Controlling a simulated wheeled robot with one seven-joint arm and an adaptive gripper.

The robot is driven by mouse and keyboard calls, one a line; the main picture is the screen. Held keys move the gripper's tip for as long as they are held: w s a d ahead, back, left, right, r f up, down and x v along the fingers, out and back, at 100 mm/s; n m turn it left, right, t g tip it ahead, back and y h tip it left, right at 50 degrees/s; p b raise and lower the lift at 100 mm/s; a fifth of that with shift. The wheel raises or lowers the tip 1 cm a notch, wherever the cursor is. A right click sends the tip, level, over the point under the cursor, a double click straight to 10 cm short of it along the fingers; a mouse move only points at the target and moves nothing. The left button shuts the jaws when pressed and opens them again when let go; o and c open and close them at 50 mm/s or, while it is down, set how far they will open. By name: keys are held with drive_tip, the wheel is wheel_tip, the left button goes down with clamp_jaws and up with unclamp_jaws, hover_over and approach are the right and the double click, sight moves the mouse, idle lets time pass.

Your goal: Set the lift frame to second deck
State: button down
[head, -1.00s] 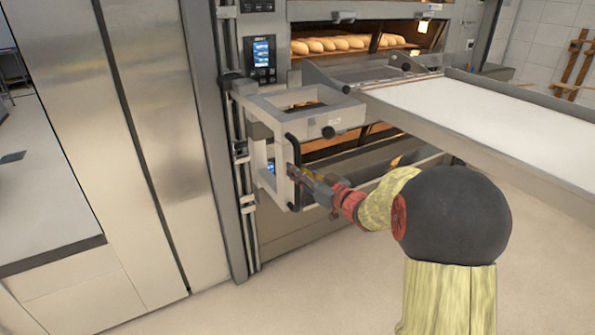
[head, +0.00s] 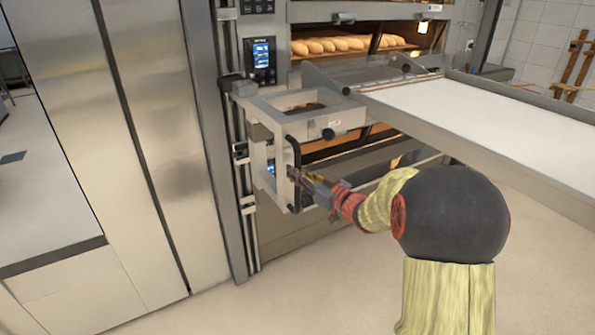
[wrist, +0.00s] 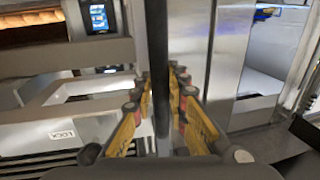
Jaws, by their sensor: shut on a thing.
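The lift frame (head: 262,108) is a light grey bracket on the vertical rail (head: 238,190) at the left side of the deck ovens. A black vertical handle bar (head: 293,160) is on its front. My gripper (head: 296,178) is shut on this handle, towards its lower part. In the wrist view the dark bar (wrist: 160,65) runs upright between the two yellow-padded fingers (wrist: 163,105). The loader with a white belt (head: 480,115) extends right from the frame, at about the height below the deck with bread.
Loaves (head: 335,45) lie in a lit upper deck. A control panel (head: 260,58) is above the frame. A lower deck opening (head: 350,150) is behind it. Tall steel doors (head: 130,130) stand left. The floor (head: 320,290) in front is clear.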

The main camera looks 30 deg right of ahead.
drive_tip(key=shift+r, duration=0.75)
drive_tip(key=c, duration=1.8)
unclamp_jaws()
drive_tip(key=shift+f, duration=0.15)
drive_tip(key=v, duration=1.2)
drive_tip(key=shift+o, duration=0.2)
drive_tip(key=shift+f, duration=0.15)
